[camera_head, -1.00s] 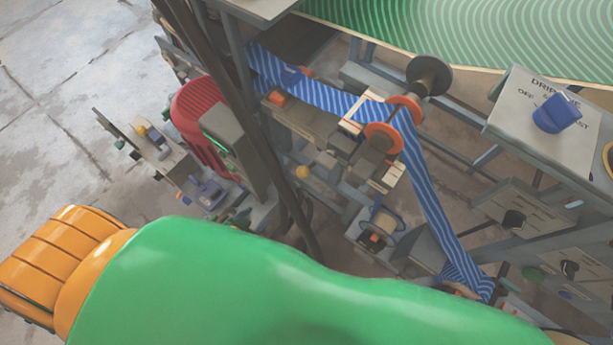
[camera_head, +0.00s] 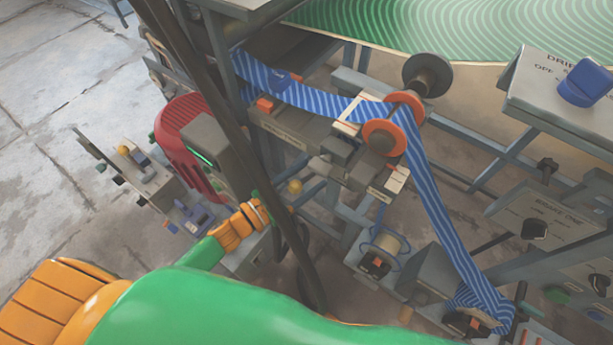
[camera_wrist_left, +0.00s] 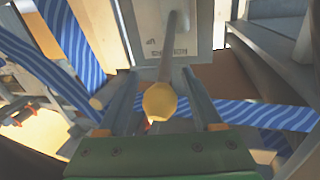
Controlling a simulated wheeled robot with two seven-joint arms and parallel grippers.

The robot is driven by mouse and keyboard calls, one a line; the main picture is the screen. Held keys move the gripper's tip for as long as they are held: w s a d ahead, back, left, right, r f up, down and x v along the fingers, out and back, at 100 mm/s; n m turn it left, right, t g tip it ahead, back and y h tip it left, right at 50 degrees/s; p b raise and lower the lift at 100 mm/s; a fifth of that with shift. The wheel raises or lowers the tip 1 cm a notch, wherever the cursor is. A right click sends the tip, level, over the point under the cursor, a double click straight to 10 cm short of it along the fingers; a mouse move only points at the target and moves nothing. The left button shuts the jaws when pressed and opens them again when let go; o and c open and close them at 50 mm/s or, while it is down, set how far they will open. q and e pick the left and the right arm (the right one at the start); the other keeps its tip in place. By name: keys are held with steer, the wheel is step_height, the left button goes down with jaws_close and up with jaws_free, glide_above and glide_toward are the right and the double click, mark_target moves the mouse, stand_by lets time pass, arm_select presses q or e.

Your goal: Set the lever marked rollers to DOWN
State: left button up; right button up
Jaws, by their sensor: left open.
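In the left wrist view a lever with a yellow ball knob (camera_wrist_left: 160,103) and a grey rod stands out from a pale label plate (camera_wrist_left: 178,30). The plate's lettering is too small and turned to read with certainty. My left gripper (camera_wrist_left: 160,78) is open, with one finger on each side of the knob and visible gaps between. In the head view a yellow knob (camera_head: 294,187) shows just right of the dark post, close to my left wrist. The left fingertips are not clear there. My right gripper is not in view.
A dark slanted post (camera_head: 225,110) stands close to my left wrist. The blue striped web (camera_head: 320,97) runs over orange-rimmed rollers (camera_head: 384,138).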

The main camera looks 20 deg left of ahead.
arm_select(q)
jaws_close()
stand_by(1.3)
